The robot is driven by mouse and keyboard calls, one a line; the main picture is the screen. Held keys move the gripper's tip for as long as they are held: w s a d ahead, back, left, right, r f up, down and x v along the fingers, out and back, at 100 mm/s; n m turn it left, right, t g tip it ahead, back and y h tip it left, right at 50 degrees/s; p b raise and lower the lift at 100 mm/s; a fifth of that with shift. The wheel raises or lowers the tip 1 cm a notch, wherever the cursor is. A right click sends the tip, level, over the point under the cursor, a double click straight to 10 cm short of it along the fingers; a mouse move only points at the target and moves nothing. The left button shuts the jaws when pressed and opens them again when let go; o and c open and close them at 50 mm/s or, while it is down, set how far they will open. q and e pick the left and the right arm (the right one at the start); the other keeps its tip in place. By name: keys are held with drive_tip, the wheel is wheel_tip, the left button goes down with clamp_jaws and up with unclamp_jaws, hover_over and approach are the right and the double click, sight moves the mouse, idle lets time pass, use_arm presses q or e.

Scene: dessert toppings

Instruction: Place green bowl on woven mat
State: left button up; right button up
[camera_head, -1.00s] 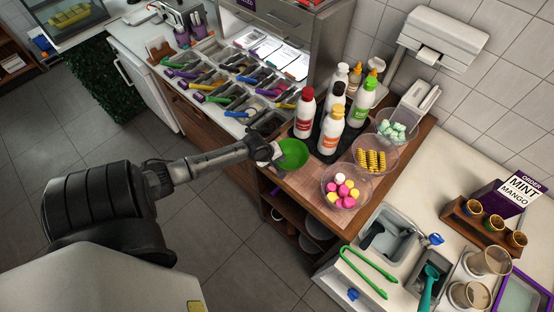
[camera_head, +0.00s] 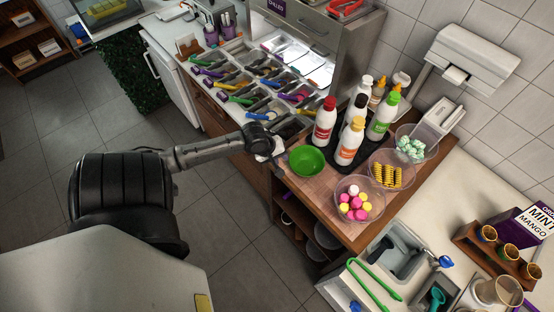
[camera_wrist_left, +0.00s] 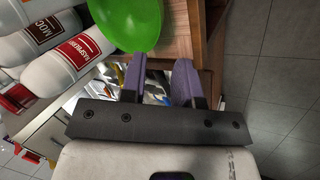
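The green bowl (camera_head: 308,161) sits upright on the brownish woven mat (camera_head: 322,191) near the left edge of the wooden counter, left of the bottles. In the left wrist view the bowl (camera_wrist_left: 128,22) is at the top, just beyond the fingers. My left gripper (camera_head: 277,148) is just left of the bowl at the counter edge. In the left wrist view its two purple fingers (camera_wrist_left: 161,82) are apart with nothing held between them. Whether a finger still touches the bowl's rim is unclear. My right gripper is not in view.
Several sauce bottles (camera_head: 349,141) stand on a dark tray behind the bowl. Clear bowls of pink and yellow balls (camera_head: 357,203), yellow pieces (camera_head: 388,174) and mint pieces (camera_head: 411,149) stand to the right. Topping bins with colored scoops (camera_head: 253,83) lie at the back left.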

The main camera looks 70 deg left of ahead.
use_arm(q)
drive_tip(key=s+d+r+m+g, duration=0.1)
drive_tip(key=s+d+r+m, duration=0.1)
drive_tip(key=s+d+m, duration=0.3)
drive_tip(key=s+d+r+m+g, duration=0.1)
drive_tip(key=s+d+m, duration=0.5)
drive_tip(key=d+m, duration=0.7)
drive_tip(key=d, duration=0.8)
drive_tip(key=shift+r+m, duration=0.3)
drive_tip(key=shift+r, duration=0.05)
drive_tip(key=shift+s+d+f, duration=0.1)
wheel_tip(320, 180, down, 33)
drive_tip(key=b, duration=3.3)
